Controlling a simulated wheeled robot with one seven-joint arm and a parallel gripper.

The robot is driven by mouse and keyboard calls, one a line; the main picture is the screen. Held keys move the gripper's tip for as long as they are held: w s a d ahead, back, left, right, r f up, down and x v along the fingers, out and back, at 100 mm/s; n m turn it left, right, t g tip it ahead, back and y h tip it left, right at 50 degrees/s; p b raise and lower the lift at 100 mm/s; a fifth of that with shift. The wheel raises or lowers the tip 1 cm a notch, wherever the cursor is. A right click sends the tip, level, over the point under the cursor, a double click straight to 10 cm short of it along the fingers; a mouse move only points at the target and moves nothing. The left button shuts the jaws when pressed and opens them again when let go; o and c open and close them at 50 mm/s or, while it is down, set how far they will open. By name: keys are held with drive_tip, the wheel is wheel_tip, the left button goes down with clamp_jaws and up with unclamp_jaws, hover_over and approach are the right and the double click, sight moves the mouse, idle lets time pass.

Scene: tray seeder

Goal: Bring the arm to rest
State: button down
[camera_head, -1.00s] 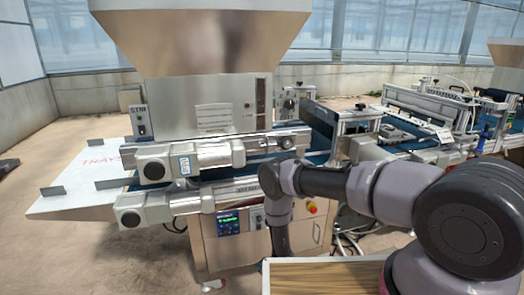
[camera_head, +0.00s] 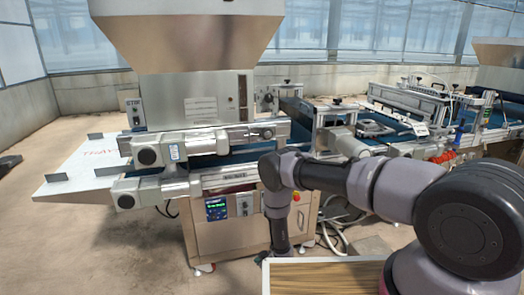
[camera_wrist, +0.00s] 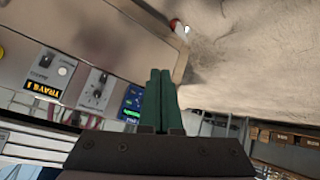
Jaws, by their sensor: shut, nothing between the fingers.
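My arm (camera_head: 385,187) reaches left from the lower right in the head view. It bends at the elbow, and its far part (camera_head: 277,215) points down in front of the seeder. My gripper (camera_wrist: 157,98) shows in the wrist view as two green fingers pressed together, with nothing between them. In the head view it cannot be made out; the arm's lower end drops behind the wood-topped box. The seeder (camera_head: 190,105) stands ahead, with a steel hopper on top and a control cabinet below. A cabinet panel (camera_wrist: 60,60) shows beside the fingers in the wrist view.
The wood-topped box (camera_head: 325,278) with a pale rim lies close at the bottom. A white tray table (camera_head: 85,172) sticks out at the left of the seeder. A conveyor line (camera_head: 420,120) runs off to the right. The concrete floor (camera_head: 95,250) is bare at the lower left.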

drive_tip(key=w+d+r+m+h, duration=0.1)
drive_tip(key=w+r, duration=0.4)
drive_tip(key=r, duration=0.3)
drive_tip(key=w+r+m, duration=0.2)
drive_tip(key=w+r, duration=0.3)
drive_tip(key=r, duration=0.4)
drive_tip(key=w+d+r+m+h, duration=0.1)
drive_tip(key=w+r, duration=0.4)
drive_tip(key=r, duration=0.3)
drive_tip(key=d+r+m+h, duration=0.15)
drive_tip(key=d+r, duration=0.35)
drive_tip(key=r, duration=1)
drive_tip(key=d+r+m, duration=0.3)
drive_tip(key=d+r, duration=0.2)
drive_tip(key=r, duration=0.9)
drive_tip(key=s+d+r+m, duration=0.1)
drive_tip(key=s+d+r, duration=0.4)
drive_tip(key=s+r, duration=0.4)
drive_tip(key=s+d+r+m, duration=0.2)
drive_tip(key=s+d+r, duration=0.4)
drive_tip(key=r, duration=0.5)
drive_tip(key=s+d+r+m, duration=0.1)
drive_tip(key=s+r, duration=0.2)
drive_tip(key=s, duration=1)
drive_tip(key=s+d+r+m, duration=0.2)
drive_tip(key=s+r, duration=0.1)
drive_tip(key=s, duration=1)
drive_tip(key=shift+d+g, duration=0.2)
drive_tip(key=shift+g, duration=0.1)
